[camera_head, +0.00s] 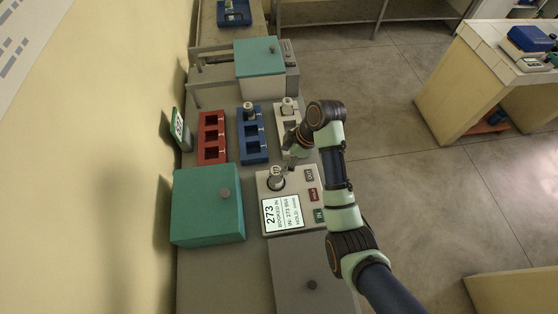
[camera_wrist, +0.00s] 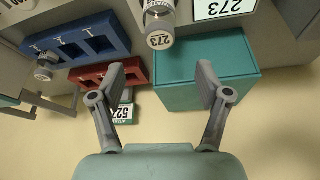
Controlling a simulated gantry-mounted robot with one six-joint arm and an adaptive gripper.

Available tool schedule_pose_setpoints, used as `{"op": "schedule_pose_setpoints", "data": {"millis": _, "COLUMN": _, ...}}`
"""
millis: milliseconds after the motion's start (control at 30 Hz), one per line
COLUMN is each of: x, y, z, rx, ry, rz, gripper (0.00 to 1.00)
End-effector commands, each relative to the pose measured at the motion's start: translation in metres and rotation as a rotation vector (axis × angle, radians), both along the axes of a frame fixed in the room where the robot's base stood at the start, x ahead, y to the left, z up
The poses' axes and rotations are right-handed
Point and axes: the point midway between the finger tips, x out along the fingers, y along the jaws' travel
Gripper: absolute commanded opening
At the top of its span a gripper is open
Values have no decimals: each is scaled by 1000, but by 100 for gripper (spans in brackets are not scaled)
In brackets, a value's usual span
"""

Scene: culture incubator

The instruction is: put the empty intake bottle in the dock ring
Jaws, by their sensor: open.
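A small bottle with a pale cap (camera_head: 277,171) stands upright in a dark ring (camera_head: 274,184) on the white console (camera_head: 284,187). In the wrist view the bottle (camera_wrist: 159,33) has a cap marked 273, ahead of and between my fingers. I cannot tell whether it is empty. My gripper (camera_head: 289,160) is just above and right of the bottle in the head view, partly hidden by my arm. In the wrist view my gripper (camera_wrist: 161,85) is open, with nothing between its fingers. The console screen (camera_head: 284,213) reads 273 and "booked in".
A red rack (camera_head: 203,138), a blue rack (camera_head: 243,137) with a bottle (camera_head: 249,111) and a white rack (camera_head: 279,124) with a bottle (camera_head: 288,107) stand behind the console. A teal-lidded box (camera_head: 205,225) is to its left. A sign (camera_wrist: 126,113) reads 527.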

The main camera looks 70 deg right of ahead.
Motion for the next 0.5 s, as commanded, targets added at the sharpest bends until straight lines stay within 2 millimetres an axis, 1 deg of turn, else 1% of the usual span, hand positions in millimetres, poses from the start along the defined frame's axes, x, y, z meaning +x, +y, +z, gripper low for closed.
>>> {"op": "schedule_pose_setpoints", "data": {"millis": 367, "x": 1, "y": 0, "z": 0, "rx": -1, "ry": 0, "rz": 0, "gripper": 76}}
{"op": "schedule_pose_setpoints", "data": {"millis": 433, "x": 12, "y": 9, "z": 2, "rx": -15, "ry": -4, "rz": -3, "gripper": 76}}
{"op": "schedule_pose_setpoints", "data": {"millis": 467, "x": 22, "y": 17, "z": 4, "rx": -28, "ry": -9, "rz": -9, "gripper": 76}}
{"op": "schedule_pose_setpoints", "data": {"millis": 500, "x": 41, "y": 34, "z": 7, "rx": -53, "ry": -20, "rz": -21, "gripper": 76}}
